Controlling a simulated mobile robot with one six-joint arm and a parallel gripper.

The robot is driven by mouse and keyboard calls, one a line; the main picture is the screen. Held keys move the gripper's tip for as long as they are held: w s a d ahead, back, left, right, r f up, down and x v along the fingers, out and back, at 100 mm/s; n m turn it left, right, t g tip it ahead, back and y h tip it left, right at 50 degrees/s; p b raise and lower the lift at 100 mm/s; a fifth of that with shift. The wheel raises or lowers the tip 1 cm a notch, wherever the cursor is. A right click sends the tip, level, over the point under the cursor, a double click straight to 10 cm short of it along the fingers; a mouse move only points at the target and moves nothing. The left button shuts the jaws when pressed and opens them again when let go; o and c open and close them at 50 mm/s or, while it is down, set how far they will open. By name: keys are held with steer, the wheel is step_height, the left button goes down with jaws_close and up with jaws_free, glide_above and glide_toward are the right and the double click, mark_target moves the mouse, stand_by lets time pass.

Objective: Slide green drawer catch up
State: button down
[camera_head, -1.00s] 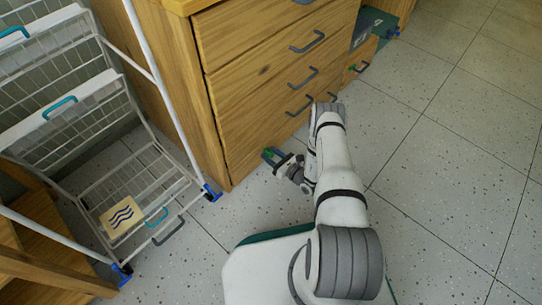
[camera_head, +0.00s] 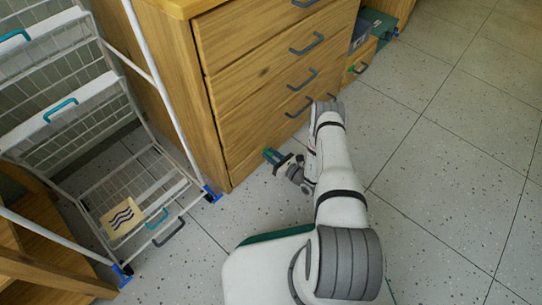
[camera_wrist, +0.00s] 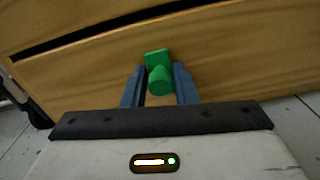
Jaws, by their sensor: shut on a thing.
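The green drawer catch (camera_wrist: 157,58) is a small flat plate with a round knob on a wooden drawer front in the wrist view. My gripper (camera_wrist: 158,76) has its two dark blue-grey fingers on either side of the knob, shut on it. In the head view my gripper (camera_head: 273,157) is low at the wooden drawer cabinet (camera_head: 262,75), near its bottom front corner. Only a bit of green shows between the fingers there, and the arm hides part of the lowest drawer.
A white wire rack (camera_head: 100,120) with blue-green handles stands left of the cabinet. A yellow card (camera_head: 122,216) with wavy lines lies on it. Smaller boxes (camera_head: 380,22) stand beyond the cabinet. The speckled tiled floor (camera_head: 450,150) on the right is clear.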

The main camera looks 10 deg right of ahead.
step_height(320, 180, up, 3)
steer(key=shift+f+p, duration=0.1)
steer(key=shift+p, duration=0.55)
steer(key=c, duration=1.3)
jaws_free()
steer(key=shift+o, duration=0.2)
steer(key=p+v, duration=0.2)
steer(key=v, duration=0.6)
